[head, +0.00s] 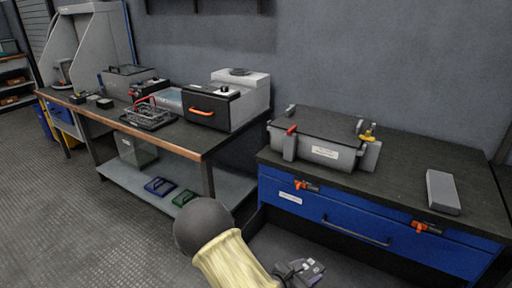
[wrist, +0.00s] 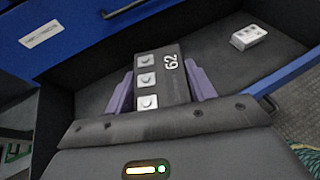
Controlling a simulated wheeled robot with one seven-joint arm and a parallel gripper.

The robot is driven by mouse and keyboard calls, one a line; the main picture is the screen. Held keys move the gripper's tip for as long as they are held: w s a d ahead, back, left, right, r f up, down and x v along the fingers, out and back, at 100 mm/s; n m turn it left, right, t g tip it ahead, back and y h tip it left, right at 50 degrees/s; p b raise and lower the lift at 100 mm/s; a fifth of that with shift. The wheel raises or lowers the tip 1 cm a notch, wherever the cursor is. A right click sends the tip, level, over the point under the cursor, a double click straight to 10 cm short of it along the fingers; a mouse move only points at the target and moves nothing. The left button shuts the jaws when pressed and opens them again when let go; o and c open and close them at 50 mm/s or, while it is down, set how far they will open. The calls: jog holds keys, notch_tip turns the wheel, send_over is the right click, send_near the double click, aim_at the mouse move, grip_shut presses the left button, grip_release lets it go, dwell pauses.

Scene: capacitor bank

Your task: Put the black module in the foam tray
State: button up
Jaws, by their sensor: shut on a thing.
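The black module (wrist: 172,75), marked 62 and with three pale square terminals along one side, is between the purple fingers of my gripper (wrist: 162,88) in the wrist view. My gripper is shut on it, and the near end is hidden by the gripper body. In the head view my gripper (head: 301,271) is low at the bottom edge, in front of the blue bench. Below the module is a dark flat surface with blue edges, like an open drawer (wrist: 225,70). I cannot tell which thing is the foam tray.
A small white block (wrist: 248,37) lies on the dark surface at the upper right. The blue bench (head: 400,160) bears a grey lidded box (head: 318,150) and a grey slab (head: 442,190). A left bench holds a wire basket (head: 148,117) and a black-fronted case (head: 212,108).

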aim_at(306, 271)
notch_tip(306, 271, up, 24)
jog(key=p, duration=2.9)
jog(key=shift+d, duration=0.15)
jog(key=shift+s, duration=0.1)
jog(key=n+t+y, duration=0.2)
jog(key=n, duration=0.1)
jog(key=n+t+y, duration=0.1)
jog(key=y, duration=0.1)
jog(key=shift+a+n, duration=0.25)
jog(key=shift+n, duration=0.05)
jog(key=shift+a, duration=0.1)
